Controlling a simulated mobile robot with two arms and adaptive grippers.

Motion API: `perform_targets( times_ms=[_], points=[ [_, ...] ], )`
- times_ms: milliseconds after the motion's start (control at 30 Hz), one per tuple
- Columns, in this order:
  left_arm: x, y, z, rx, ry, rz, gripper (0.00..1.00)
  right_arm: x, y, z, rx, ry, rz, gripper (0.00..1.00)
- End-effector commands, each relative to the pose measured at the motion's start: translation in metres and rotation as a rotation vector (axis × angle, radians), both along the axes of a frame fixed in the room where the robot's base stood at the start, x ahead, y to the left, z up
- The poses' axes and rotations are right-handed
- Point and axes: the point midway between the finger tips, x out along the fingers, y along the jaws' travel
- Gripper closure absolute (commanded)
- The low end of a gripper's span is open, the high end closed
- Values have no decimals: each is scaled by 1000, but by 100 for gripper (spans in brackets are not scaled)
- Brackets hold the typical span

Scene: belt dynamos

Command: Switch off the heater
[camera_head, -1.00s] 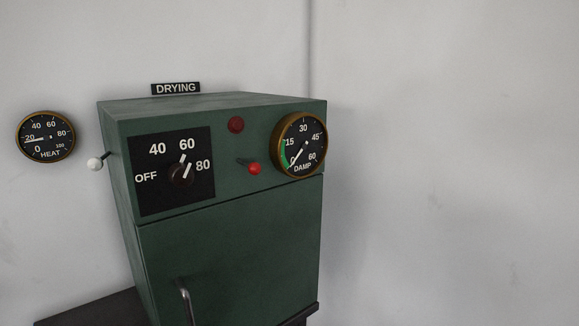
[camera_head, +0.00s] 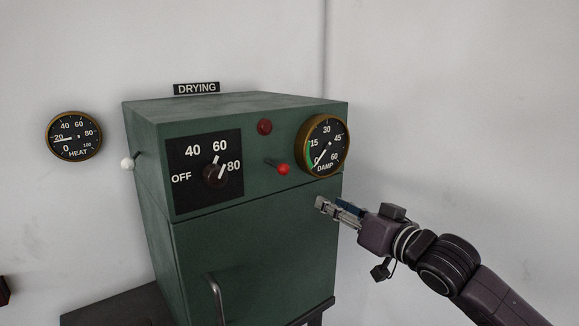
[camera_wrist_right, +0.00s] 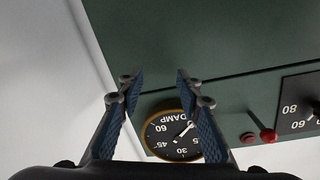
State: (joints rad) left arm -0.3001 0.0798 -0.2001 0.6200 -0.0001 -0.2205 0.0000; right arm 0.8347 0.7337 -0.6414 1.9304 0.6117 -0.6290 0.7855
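The heater is a green cabinet (camera_head: 250,245) under a DRYING sign. Its dark rotary knob (camera_head: 215,175) sits on a black dial plate marked OFF, 40, 60 and 80. The knob's white line points up and right, between 60 and 80. A red-tipped lever (camera_head: 283,169) sticks out right of the plate; it also shows in the right wrist view (camera_wrist_right: 267,136). My right gripper (camera_head: 328,206) is in front of the cabinet's right side, below the DAMP gauge, touching nothing that I can see. In the right wrist view its fingers (camera_wrist_right: 157,76) are apart and empty. My left gripper is not in view.
The DAMP gauge (camera_head: 323,145) juts from the cabinet's right front. A red lamp (camera_head: 264,127) sits above the lever. A white-tipped lever (camera_head: 128,164) is on the left side. A HEAT gauge (camera_head: 74,136) hangs on the wall. A handle (camera_head: 216,298) protrudes from the door.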

Motion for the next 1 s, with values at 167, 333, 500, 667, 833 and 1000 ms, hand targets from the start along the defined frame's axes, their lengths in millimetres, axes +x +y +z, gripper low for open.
perform_targets(
  times_ms=[167, 333, 500, 667, 833, 1000],
  points=[
    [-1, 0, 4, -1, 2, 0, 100, -77, 41, 87, -3, -69, 134, 67],
    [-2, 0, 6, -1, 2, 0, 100, -119, 59, 109, -13, -76, 192, 67],
    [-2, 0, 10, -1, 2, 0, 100, -122, 67, 113, -13, -74, 206, 67],
    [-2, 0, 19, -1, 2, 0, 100, -105, 83, 114, -12, -73, 207, 67],
    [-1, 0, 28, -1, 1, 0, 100, -85, 101, 114, -12, -74, 206, 67],
    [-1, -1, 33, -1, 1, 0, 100, -72, 111, 113, -13, -75, 205, 67]
  ],
)
